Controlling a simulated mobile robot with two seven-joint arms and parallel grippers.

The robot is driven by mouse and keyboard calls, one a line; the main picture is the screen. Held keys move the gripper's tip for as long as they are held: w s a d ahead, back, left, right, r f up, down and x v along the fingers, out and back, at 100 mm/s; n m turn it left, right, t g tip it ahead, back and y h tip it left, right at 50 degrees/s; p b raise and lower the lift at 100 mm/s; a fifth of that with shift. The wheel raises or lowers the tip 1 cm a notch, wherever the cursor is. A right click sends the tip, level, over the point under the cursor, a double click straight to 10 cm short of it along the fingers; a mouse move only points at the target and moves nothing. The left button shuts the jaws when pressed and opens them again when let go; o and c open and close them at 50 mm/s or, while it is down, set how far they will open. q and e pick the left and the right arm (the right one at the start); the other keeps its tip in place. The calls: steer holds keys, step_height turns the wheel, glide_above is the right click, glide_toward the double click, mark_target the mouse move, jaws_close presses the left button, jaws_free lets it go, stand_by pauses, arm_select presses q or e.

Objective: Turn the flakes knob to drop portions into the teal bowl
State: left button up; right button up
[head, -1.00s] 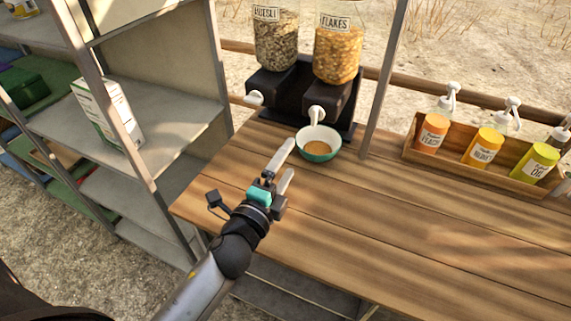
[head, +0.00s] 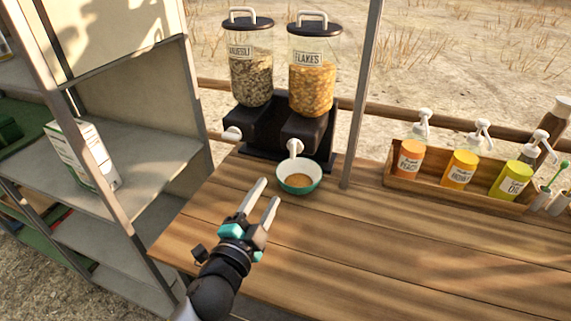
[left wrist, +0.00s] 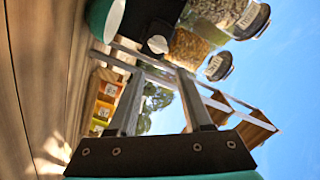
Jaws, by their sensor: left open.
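The flakes dispenser (head: 312,80) stands on the table, filled with orange flakes, with a white knob (head: 295,147) low on its front. The teal bowl (head: 299,188), white inside, sits below that knob and holds a layer of brownish flakes. My left gripper (head: 264,190) is open and empty, in front of the bowl and left of it, apart from bowl and knob. In the left wrist view its two fingers (left wrist: 160,103) stand apart, with the bowl (left wrist: 108,18) at the upper left and a white knob (left wrist: 157,44) beyond the fingers. My right gripper is not in view.
The muesli dispenser (head: 251,75) stands left of the flakes one, with its own white knob (head: 232,133). A thin post (head: 358,110) rises right of the bowl. A wooden caddy (head: 440,195) holds pump bottles. Metal shelves (head: 135,150) stand left. The table's front is clear.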

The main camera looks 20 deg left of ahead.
arm_select(q)
steer(key=n+b, duration=0.1)
steer(key=n, duration=0.6)
steer(key=shift+c, duration=0.2)
steer(key=n+b, duration=0.2)
steer(key=n, duration=0.3)
glide_toward(292, 151)
steer(key=w, duration=0.8)
steer(key=shift+w+d, duration=0.15)
steer(key=shift+w, duration=0.2)
jaws_close()
